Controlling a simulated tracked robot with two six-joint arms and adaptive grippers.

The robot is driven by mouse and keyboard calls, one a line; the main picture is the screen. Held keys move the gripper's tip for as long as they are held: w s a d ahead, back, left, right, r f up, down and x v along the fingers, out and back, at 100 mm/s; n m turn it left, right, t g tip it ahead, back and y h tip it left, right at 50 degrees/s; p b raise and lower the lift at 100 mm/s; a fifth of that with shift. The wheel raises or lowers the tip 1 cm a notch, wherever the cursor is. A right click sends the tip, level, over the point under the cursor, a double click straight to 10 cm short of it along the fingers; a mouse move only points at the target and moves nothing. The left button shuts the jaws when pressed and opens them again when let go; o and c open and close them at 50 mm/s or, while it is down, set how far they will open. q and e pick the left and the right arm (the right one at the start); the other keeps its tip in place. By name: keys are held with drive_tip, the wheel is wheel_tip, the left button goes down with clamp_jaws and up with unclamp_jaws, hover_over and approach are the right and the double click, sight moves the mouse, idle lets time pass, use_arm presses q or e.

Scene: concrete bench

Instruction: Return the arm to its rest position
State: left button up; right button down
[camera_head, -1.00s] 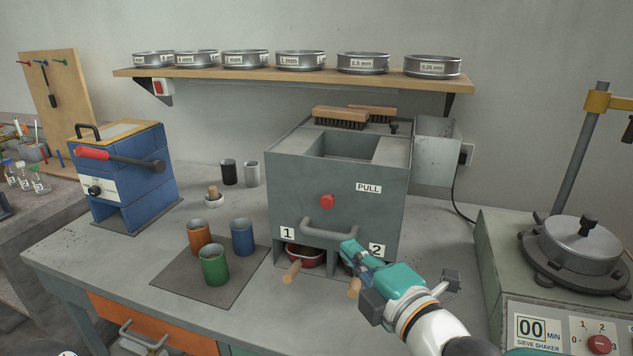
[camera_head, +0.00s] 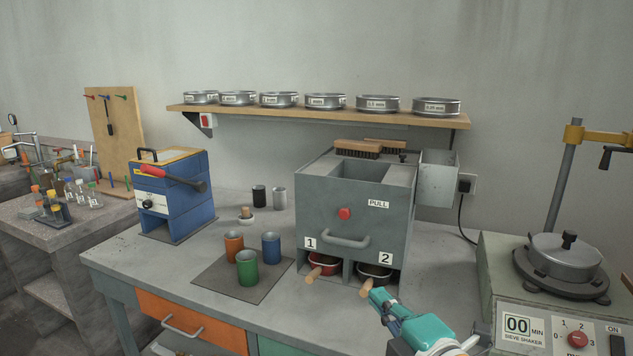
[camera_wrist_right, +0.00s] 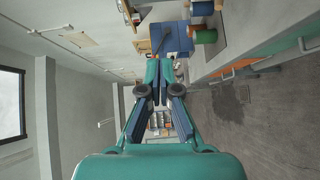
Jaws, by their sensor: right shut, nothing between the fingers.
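My right gripper (camera_head: 376,298) is in the lower right of the head view, at the bench's front edge before the grey box. Its fingers are together and hold nothing. In the wrist view the closed fingers (camera_wrist_right: 159,80) point away from the wrist. The grey box (camera_head: 325,204) has a red button, a pull handle (camera_head: 346,240) and two openings marked 1 and 2. A red pan (camera_head: 322,264) sits in opening 1 and a dark pan (camera_head: 375,273) in opening 2. Their wooden handles stick out, the dark pan's close to my fingertips in the picture. My left gripper is out of view.
Orange (camera_head: 233,247), blue (camera_head: 271,248) and green (camera_head: 247,267) cups stand on a dark mat (camera_head: 212,278) left of the box. A sieve shaker (camera_head: 560,320) stands at right. A blue device (camera_head: 180,198) stands at left. A shelf (camera_head: 330,113) holds several sieves.

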drive_tip(key=d+f+m+g+h+p, duration=0.1)
drive_tip(key=d+f+m+g+p, duration=0.2)
drive_tip(key=f, duration=0.9)
drive_tip(key=d+f+m+g+h+p, duration=0.1)
drive_tip(key=f+g+h+p, duration=0.2)
drive_tip(key=f, duration=0.9)
drive_tip(key=s+f+m+g+y+p, duration=0.1)
drive_tip(key=s+f+m+g, duration=0.3)
drive_tip(key=s+f+m, duration=0.4)
drive_tip(key=s+a+f+m+g+p, duration=0.1)
drive_tip(key=s+f+m+g, duration=0.4)
drive_tip(key=s+f+m, duration=0.3)
drive_tip(key=shift+s+a+f+m+g+y+p, duration=0.15)
drive_tip(key=shift+s+a+m+g+y+p, duration=0.2)
drive_tip(key=shift+s+m, duration=1.75)
drive_tip(key=shift+s+n, duration=0.25)
drive_tip(key=shift+n, duration=0.05)
